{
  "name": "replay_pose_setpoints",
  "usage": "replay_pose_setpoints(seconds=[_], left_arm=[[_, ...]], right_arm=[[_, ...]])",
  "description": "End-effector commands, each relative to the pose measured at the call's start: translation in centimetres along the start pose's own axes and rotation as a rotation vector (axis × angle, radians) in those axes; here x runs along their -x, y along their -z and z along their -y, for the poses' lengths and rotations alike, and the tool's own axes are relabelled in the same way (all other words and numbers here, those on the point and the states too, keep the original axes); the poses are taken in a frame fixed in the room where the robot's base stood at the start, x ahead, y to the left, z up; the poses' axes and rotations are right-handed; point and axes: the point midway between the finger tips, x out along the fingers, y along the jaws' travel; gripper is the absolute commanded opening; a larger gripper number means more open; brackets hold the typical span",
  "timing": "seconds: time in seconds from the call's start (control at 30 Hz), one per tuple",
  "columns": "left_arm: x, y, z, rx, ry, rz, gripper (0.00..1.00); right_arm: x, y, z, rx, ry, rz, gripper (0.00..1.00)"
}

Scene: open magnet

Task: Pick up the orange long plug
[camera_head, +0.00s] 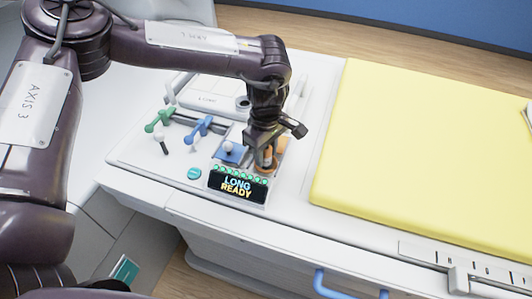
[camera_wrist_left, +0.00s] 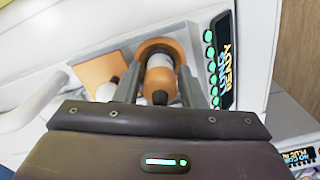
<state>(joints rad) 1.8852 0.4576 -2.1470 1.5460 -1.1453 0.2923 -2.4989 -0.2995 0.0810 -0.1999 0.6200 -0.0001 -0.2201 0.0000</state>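The orange long plug (camera_wrist_left: 160,78), with an orange body, a white band and a dark tip, stands within an orange U-shaped holder (camera_wrist_left: 157,45) on the white console. In the head view the orange plug (camera_head: 267,160) is partly hidden by my left gripper (camera_head: 265,150), which points down over it. In the left wrist view the left gripper's two fingers (camera_wrist_left: 160,88) are on either side of the plug. Any gap at the fingertips is too small to tell whether they press on it. My right gripper is not in view.
An orange square pad (camera_wrist_left: 97,70) lies behind the plug. A "LONG READY" display (camera_head: 238,185) is in front; a yellow mat (camera_head: 420,150) lies right.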

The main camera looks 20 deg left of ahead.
Motion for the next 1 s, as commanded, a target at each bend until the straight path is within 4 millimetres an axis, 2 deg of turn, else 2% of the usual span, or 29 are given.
replay_pose_setpoints(seconds=[0.27, 0.57, 0.87, 1.0], left_arm=[[-0.6, 0.0, 0.0, 0.001, -0.001, -0.001, 0.36], [-0.6, 0.0, 0.0, 0.001, -0.001, 0.0, 0.01], [-0.3, 0.0, 0.0, 0.001, -0.002, 0.0, 0.0], [0.8, 0.0, -0.1, 0.001, -0.004, 0.0, 0.0]], right_arm=[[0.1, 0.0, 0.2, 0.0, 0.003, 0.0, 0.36], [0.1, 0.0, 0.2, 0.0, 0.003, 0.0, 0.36], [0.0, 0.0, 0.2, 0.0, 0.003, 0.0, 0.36], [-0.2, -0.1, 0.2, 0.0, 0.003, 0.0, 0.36]])
